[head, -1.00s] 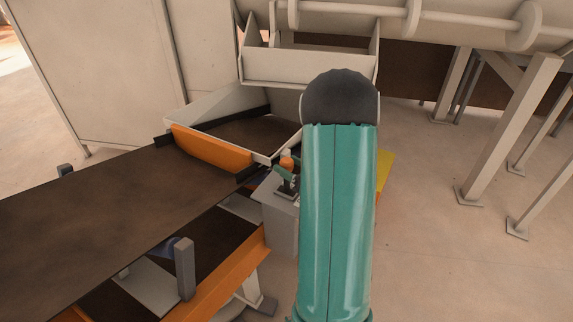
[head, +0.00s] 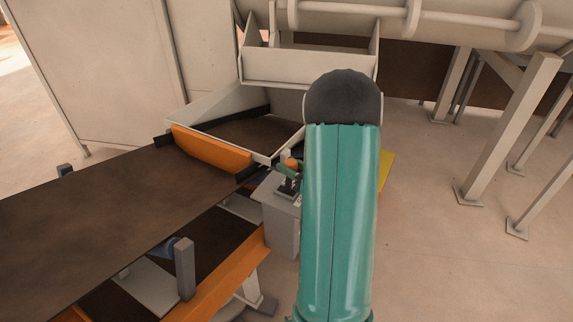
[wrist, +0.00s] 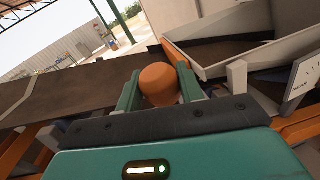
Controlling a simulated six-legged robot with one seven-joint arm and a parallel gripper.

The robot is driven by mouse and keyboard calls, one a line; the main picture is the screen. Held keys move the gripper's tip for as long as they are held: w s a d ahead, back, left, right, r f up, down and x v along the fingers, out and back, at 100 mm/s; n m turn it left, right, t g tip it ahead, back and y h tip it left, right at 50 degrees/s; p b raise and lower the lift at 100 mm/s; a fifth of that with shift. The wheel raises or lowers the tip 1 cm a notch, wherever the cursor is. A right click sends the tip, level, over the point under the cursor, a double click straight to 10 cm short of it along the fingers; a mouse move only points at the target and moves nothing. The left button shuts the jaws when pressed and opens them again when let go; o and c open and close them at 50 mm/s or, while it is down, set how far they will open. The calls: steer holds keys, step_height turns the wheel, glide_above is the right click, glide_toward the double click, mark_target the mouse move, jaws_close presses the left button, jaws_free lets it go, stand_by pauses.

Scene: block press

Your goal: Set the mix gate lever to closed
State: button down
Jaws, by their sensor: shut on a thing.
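The mix gate lever shows as an orange rounded knob (wrist: 160,84) in the wrist view, between the two green fingers of my gripper (wrist: 159,92). My gripper is shut on this knob. In the head view the knob (head: 291,163) is small, just left of my teal arm, above a grey pedestal box (head: 281,222). A dark bracket shows at its foot. Most of the lever's shaft and my gripper's far side are hidden by my arm and gripper.
A dark conveyor belt (head: 95,222) runs along the left. A hopper with an orange side (head: 210,148) stands at its end, close behind the lever. A white chute (head: 305,68) hangs above. Open floor (head: 435,230) lies right, with support legs (head: 510,130) farther back.

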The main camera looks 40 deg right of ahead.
steer(key=s, duration=0.1)
steer(key=s+d, duration=0.1)
steer(key=s+f, duration=0.1)
steer(key=s, duration=0.1)
steer(key=shift+d, duration=0.2)
steer(key=c, duration=0.9)
jaws_free()
steer(key=s, duration=0.4)
steer(key=s+d, duration=0.1)
steer(key=s, duration=0.8)
steer(key=shift+s+d, duration=0.35)
steer(key=shift+d, duration=0.05)
